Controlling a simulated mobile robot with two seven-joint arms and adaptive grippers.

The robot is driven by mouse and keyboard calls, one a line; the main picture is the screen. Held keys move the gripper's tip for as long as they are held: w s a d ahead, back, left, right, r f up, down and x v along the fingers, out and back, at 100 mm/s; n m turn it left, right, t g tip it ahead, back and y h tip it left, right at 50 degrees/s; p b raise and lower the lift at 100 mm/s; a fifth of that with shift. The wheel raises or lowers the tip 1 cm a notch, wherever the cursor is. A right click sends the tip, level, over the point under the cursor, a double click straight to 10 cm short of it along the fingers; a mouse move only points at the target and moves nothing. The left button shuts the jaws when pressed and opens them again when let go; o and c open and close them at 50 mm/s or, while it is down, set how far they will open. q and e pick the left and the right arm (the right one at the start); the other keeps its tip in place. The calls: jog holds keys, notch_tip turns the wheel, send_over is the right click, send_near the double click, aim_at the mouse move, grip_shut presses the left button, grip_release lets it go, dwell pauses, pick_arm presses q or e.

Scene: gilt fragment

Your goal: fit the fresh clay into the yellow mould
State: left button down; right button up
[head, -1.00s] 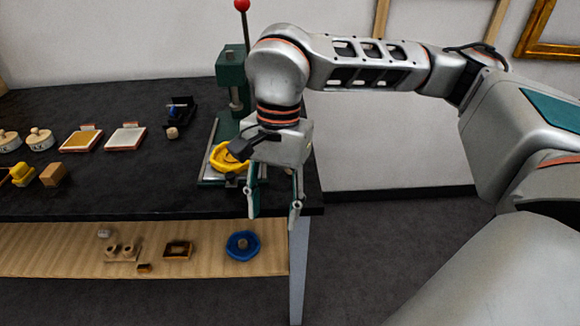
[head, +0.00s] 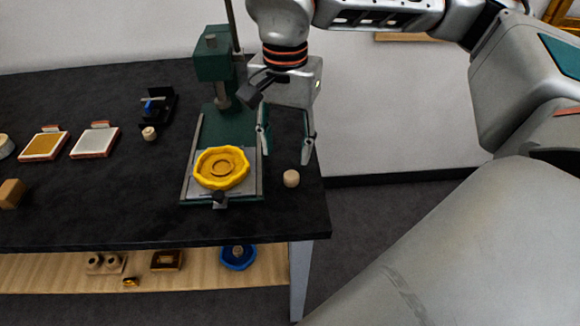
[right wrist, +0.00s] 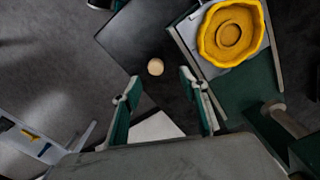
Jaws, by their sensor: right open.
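The yellow mould (head: 221,168), a scalloped dish with a ringed recess, sits on the plate of the green press; it also shows in the right wrist view (right wrist: 232,33). Its recess looks empty. A small pale beige plug (head: 291,178), probably the fresh clay, stands on the dark tabletop right of the press. It also shows in the right wrist view (right wrist: 155,67), just beyond and between the fingertips. My right gripper (head: 286,157) is open and empty, pointing down above the plug, apart from it. My left gripper is not in view.
The green press (head: 213,65) stands close left of my right gripper. A similar beige plug (head: 149,133) is by a black stand (head: 158,107). Two framed pads (head: 95,140) lie further left. A lower shelf holds a blue mould (head: 238,257). The table's right edge is near the plug.

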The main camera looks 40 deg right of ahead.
aim_at(291, 175)
notch_tip(291, 175, down, 2)
jog(key=shift+s+f, duration=0.15)
jog(key=shift+f, duration=0.1)
jog(key=f, duration=0.2)
jog(key=d+f+b, duration=0.1)
jog(key=f, duration=0.1)
jog(key=shift+s+f, duration=0.2)
jog(key=shift+w+a+f, duration=0.1)
jog(key=shift+f, duration=0.1)
jog(key=shift+r, duration=0.1)
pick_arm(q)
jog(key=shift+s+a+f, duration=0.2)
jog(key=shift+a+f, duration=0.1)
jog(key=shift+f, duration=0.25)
pick_arm(e)
jog(key=c, duration=1.1)
